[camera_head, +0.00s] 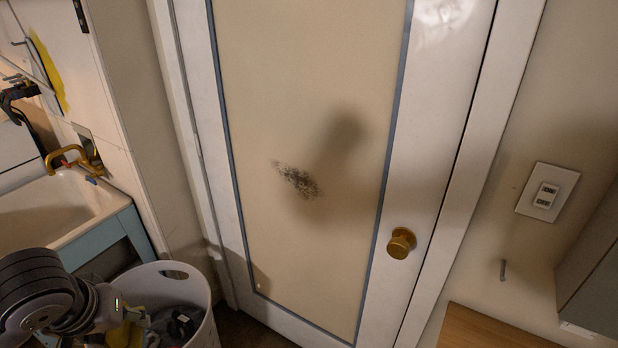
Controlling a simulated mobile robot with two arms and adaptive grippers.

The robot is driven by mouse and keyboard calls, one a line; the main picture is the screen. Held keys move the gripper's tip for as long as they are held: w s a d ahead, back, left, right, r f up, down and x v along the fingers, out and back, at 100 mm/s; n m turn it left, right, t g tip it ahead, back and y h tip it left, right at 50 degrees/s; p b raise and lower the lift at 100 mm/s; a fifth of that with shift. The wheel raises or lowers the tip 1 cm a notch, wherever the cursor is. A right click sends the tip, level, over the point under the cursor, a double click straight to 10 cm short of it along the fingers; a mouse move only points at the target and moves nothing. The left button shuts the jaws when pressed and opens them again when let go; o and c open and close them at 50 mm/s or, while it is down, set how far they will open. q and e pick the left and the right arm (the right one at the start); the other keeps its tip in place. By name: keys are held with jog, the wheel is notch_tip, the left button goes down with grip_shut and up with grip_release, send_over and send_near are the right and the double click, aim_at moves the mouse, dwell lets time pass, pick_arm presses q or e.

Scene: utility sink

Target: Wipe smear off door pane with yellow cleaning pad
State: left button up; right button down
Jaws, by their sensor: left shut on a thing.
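The door pane (300,90) is a tall beige panel with a grey-blue edge in a white door. A dark, speckled smear (299,180) lies near its middle. My left gripper (172,326) is low at the left, over the white basket and well below the smear, apart from the pane. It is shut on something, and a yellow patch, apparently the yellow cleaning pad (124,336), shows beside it. The hold itself is small and partly hidden. My right gripper is not in view.
The white basket (197,290) stands close before the door's lower left. A brass knob (401,243) sticks out right of the pane. A sink (60,205) is at the left, and a wooden surface (485,330) at the lower right. The space before the smear is clear.

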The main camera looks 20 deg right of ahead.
pick_arm(q)
jog(key=shift+d, duration=0.15)
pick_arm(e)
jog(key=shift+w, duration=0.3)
pick_arm(q)
jog(key=shift+w, duration=0.1)
